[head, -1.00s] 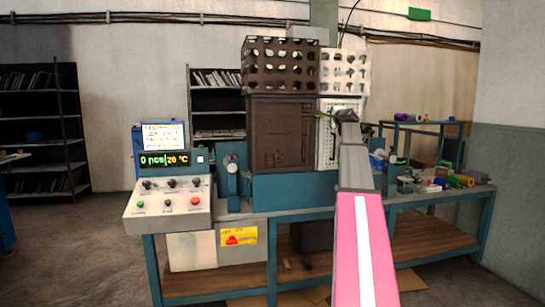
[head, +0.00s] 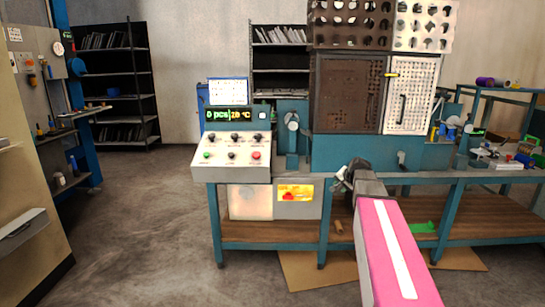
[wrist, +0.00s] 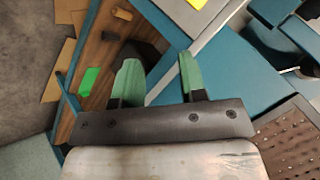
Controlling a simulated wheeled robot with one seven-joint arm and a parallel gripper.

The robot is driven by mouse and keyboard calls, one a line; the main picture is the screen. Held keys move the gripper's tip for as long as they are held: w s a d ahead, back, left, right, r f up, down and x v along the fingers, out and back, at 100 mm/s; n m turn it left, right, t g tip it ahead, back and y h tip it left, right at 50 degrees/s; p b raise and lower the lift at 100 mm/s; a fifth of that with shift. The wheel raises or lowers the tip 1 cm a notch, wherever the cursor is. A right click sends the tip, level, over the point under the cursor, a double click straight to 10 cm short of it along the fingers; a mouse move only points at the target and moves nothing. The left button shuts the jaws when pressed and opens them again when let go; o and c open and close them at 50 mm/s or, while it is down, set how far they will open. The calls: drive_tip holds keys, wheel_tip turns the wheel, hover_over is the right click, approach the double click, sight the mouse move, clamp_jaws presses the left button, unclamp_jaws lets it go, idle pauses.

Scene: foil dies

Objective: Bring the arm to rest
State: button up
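My arm, pink with a white stripe, reaches up from the bottom right of the head view. Its end, my gripper (head: 345,174), is in front of the blue workbench's front edge (head: 400,178), below the machine. In the wrist view my gripper (wrist: 160,76) shows two green-tipped fingers with a clear gap between them. It is open and nothing is held between the fingers. The bench's blue frame and wooden lower shelf (wrist: 100,50) lie beyond the fingers.
The control panel (head: 231,155) and display (head: 233,114) stand left of the machine (head: 345,95), whose white perforated door (head: 411,95) looks shut. A green piece (head: 424,227) is on the lower shelf. Cardboard (head: 310,275) lies on the floor. Floor at left is clear.

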drive_tip(key=s+a+f+n+g+h, duration=0.1)
drive_tip(key=s+a+f+n+g, duration=0.3)
drive_tip(key=s+f, duration=0.6)
drive_tip(key=s+a+f+n+g+h, duration=0.1)
drive_tip(key=s+a+f+n+g, duration=0.2)
drive_tip(key=s+a+f, duration=0.4)
drive_tip(key=s+f+g, duration=0.1)
drive_tip(key=s+f, duration=0.3)
drive_tip(key=s, duration=0.6)
drive_tip(key=shift+s+a+n+h, duration=0.2)
drive_tip(key=shift+n+h, duration=0.1)
drive_tip(key=shift+n, duration=0.1)
drive_tip(key=shift+f, duration=0.1)
